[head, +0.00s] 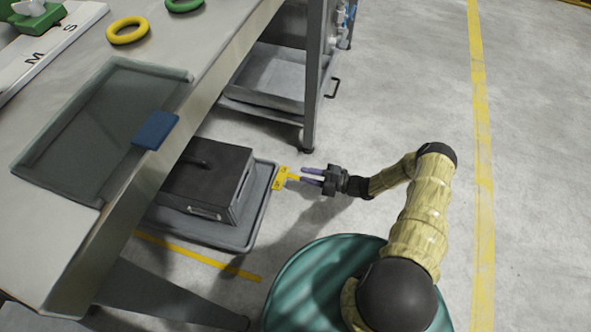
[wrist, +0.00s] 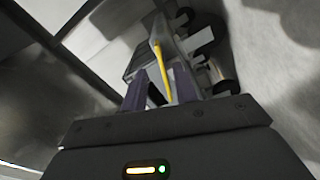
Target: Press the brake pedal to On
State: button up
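A yellow plate with small dark lettering (head: 280,178) sits low at the right edge of the grey tray-like base under the table. A thin yellow bar, seemingly the brake pedal (wrist: 162,72), shows in the wrist view, reaching between my fingers. Its On or Off position cannot be told. My gripper (head: 308,176) is low near the floor, just right of the plate, with its two purple fingers apart and pointing left at it. In the wrist view my gripper (wrist: 161,88) has a gap between the fingers; whether either touches the bar is unclear.
A dark box (head: 207,180) stands on the grey base (head: 262,205) beneath the table (head: 95,235). A metal frame leg on a caster (head: 306,140) stands just behind my gripper. A green round drum-like top (head: 310,280) is in front. Open floor lies to the right.

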jog(key=p+v, duration=0.2)
jog(key=v, duration=0.8)
jog(key=shift+d, duration=0.3)
jog(key=shift+s, duration=0.1)
jog(key=s+r+m+g+h+p, duration=0.1)
jog(key=s+r+m+h+p, duration=0.4)
jog(key=r+m, duration=0.9)
jog(key=s+a+r+m+g+h+p, duration=0.1)
jog(key=s+r+m+h+p, duration=0.45)
jog(key=r, duration=1.65)
jog(key=s+r+m+g+h+p, duration=0.1)
jog(key=s+r+m+h+p, duration=0.2)
jog(key=r+m+h+p, duration=1)
notch_tip(320, 180, up, 43)
jog(key=n+y+p, duration=0.3)
jog(key=y+p, duration=0.3)
jog(key=p, duration=2.4)
jog(key=shift+r+t, duration=0.25)
jog(key=shift+t, duration=0.05)
